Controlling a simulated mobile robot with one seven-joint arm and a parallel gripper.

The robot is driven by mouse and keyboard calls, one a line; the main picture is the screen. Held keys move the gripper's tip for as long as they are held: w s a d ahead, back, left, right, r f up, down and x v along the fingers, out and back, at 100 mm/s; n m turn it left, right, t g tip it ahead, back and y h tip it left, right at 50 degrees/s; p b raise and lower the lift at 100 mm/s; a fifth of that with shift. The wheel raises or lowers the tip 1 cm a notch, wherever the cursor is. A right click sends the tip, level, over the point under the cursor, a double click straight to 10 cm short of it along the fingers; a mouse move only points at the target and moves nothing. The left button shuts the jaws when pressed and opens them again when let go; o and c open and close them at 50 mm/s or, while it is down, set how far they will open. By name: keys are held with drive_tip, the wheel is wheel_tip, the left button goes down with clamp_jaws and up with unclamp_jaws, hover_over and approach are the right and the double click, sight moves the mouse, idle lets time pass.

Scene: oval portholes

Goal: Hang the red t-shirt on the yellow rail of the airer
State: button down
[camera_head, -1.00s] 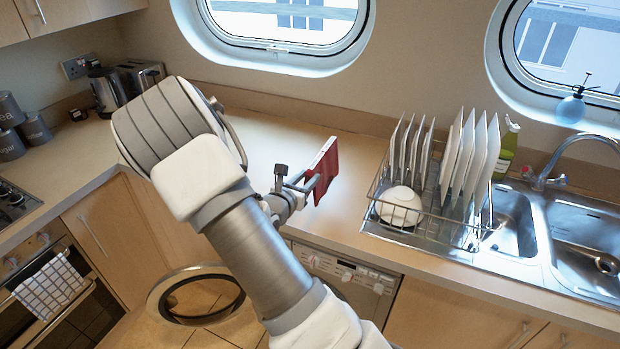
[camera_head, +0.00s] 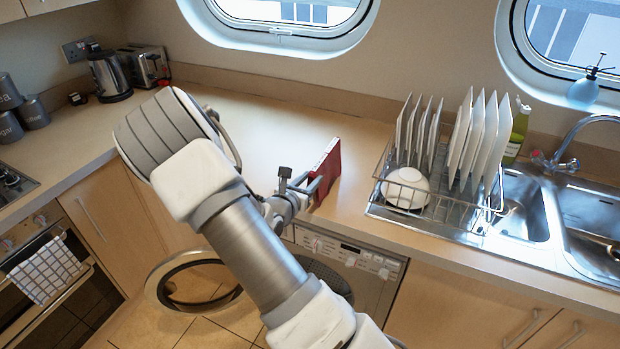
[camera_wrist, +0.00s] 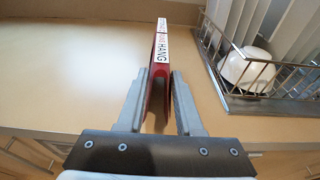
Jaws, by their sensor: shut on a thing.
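My gripper (camera_head: 307,184) is shut on a flat, stiff-looking red thing (camera_head: 328,170), held upright above the worktop near its front edge. In the wrist view my gripper (camera_wrist: 159,78) has one finger on each side of the red thing (camera_wrist: 160,50). Its upper edge is a white strip with dark lettering that includes "HANG". It looks more like a slim book than a spread t-shirt. No airer or yellow rail is in view.
The worktop (camera_head: 262,130) is clear around my gripper. A dish rack (camera_head: 440,222) with several plates and a white bowl (camera_head: 406,188) stands to the right, beside the sink (camera_head: 525,205). A kettle (camera_head: 109,77) stands at left. An open round washer door (camera_head: 165,300) is below.

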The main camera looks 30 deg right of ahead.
drive_tip(key=shift+c, duration=2.4)
unclamp_jaws()
drive_tip(key=v, duration=1.7)
drive_tip(key=shift+a, duration=0.2)
